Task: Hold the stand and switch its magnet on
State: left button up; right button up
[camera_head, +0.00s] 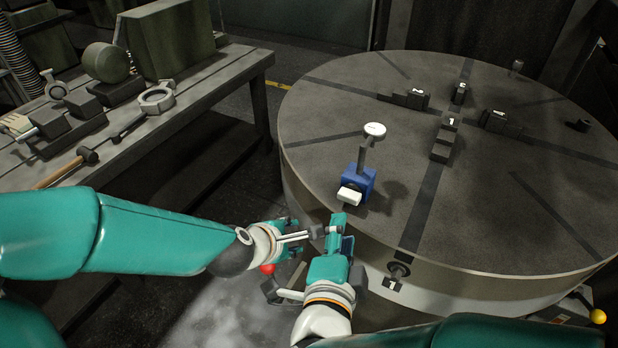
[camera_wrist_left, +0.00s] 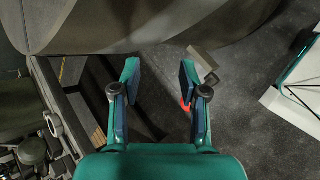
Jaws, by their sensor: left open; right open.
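The stand has a blue magnet base (camera_head: 366,184) on the round table near its front-left edge. A post rises from it to a round white dial (camera_head: 374,130). A white block-like part (camera_head: 349,195) shows at the front of the base; I cannot read its on or off state. My right gripper (camera_head: 341,228) is open and empty, just in front of the stand; whether a finger touches it I cannot tell. My left gripper (camera_head: 296,237) is beside the right one, off the table edge. In the left wrist view its spread fingers (camera_wrist_left: 160,75) hold nothing.
The round table (camera_head: 310,130) carries numbered dark step blocks (camera_head: 445,138) farther back; its surface around the stand is clear. A workbench (camera_head: 215,70) at the left holds castings and a hammer (camera_head: 70,166). A red knob (camera_head: 267,268) sits below my left gripper.

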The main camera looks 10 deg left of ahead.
pick_arm(q)
notch_tip(320, 180, up, 10)
jog(key=d+n+t+h, duration=0.1)
jog(key=d+n+t, duration=0.15)
jog(key=n, duration=0.25)
jog(key=n+t+h, duration=0.1)
jog(key=n+h, duration=0.1)
jog(key=n, duration=0.3)
send_near(359, 160)
jog(key=x, duration=1.1)
jog(key=shift+s, duration=0.1)
grip_shut()
